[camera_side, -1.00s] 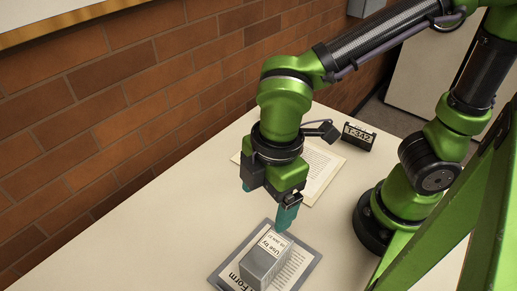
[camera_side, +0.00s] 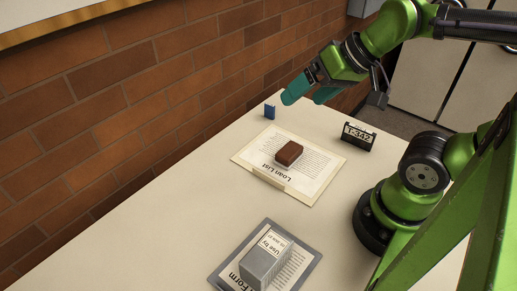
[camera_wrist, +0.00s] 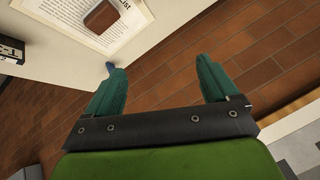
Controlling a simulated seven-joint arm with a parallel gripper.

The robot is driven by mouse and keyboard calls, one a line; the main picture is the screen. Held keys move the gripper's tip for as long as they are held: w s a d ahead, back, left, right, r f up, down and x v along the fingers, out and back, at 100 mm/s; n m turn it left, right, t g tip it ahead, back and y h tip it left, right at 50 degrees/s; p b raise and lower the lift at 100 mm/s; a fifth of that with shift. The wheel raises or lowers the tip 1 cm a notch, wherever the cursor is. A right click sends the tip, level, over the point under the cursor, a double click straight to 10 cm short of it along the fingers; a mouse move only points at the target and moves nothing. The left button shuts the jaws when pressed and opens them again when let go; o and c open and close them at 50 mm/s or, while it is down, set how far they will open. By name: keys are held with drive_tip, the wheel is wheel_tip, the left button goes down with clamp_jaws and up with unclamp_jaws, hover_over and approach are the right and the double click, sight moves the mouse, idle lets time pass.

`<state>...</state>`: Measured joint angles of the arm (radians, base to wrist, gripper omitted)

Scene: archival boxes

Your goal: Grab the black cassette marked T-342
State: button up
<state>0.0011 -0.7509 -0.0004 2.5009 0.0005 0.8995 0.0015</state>
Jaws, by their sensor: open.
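The black cassette (camera_side: 358,136) stands on the table near its far right edge, with a white label reading T-342 facing the side camera. In the wrist view a part of the black cassette (camera_wrist: 11,48) shows at the left edge. My gripper (camera_side: 306,95) is raised over the far end of the table, to the left of the cassette and apart from it. In the wrist view my gripper's (camera_wrist: 160,80) two teal fingers are spread with nothing between them; brick pattern shows behind.
A brown block (camera_side: 288,153) sits on a Loan List sheet (camera_side: 312,190). A small blue object (camera_side: 269,111) stands near the wall-side edge. A grey box (camera_side: 262,264) sits on a clipboard (camera_side: 309,262) in front. A brick wall (camera_side: 100,120) borders the table's left.

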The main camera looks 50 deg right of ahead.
idle(0.4)
drive_tip(key=c, duration=0.8)
drive_tip(key=n+g+h, duration=0.2)
drive_tip(key=n+g, duration=0.2)
drive_tip(key=g, duration=0.3)
hover_over(361, 128)
wheel_tip(361, 128, down, 7)
drive_tip(key=shift+n, duration=0.3)
drive_tip(key=f, duration=1)
drive_tip(key=shift+w+a+f, duration=0.15)
drive_tip(key=shift+a+f, duration=0.25)
drive_tip(key=shift+d+f, duration=0.15)
drive_tip(key=shift+f, duration=1.35)
drive_tip(key=shift+d+f, duration=0.15)
drive_tip(key=shift+f, duration=1.35)
